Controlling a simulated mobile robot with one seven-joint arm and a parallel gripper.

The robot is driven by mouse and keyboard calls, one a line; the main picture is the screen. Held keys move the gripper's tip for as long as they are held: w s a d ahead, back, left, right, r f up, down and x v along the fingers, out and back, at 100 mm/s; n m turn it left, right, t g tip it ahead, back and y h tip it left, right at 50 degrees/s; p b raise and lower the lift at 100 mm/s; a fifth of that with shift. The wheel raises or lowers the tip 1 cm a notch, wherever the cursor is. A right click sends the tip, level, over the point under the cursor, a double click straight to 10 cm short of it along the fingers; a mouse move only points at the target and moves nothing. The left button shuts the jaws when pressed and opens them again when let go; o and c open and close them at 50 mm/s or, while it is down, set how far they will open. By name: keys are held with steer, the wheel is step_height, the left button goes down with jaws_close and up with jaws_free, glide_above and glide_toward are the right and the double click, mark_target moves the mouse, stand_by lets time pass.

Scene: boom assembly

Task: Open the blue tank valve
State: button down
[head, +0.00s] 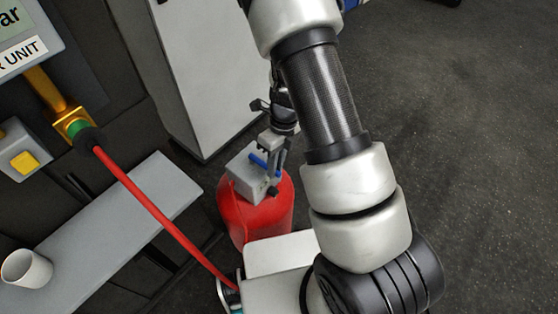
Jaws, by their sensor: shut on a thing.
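The red tank (232,214) stands on the floor left of my arm. A grey valve block (243,178) sits on top of it. The blue valve handle (257,160) lies slanted across the block. My gripper (276,178) reaches down from above at the right side of the block, with its fingers shut on the blue handle near its right end. The fingers hide part of that end. My arm covers the area right of the tank.
A red hose (152,206) runs from a gold fitting (74,125) on the wall unit down to near the tank. A grey shelf (130,217) at the left holds a white cup (27,269). A pale cabinet (205,75) stands behind the tank. The floor at the right is clear.

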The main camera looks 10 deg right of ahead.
stand_by(0.4)
steer(key=c, duration=1.7)
jaws_free()
steer(key=shift+a, duration=0.1)
steer(key=shift+r, duration=0.1)
steer(key=d+r+p, duration=0.1)
steer(key=r, duration=0.4)
steer(key=w+d+r+p, duration=0.1)
steer(key=r, duration=0.5)
steer(key=w+r+p, duration=0.1)
steer(key=r+p, duration=0.1)
steer(key=r, duration=0.4)
steer(key=shift+d, duration=0.4)
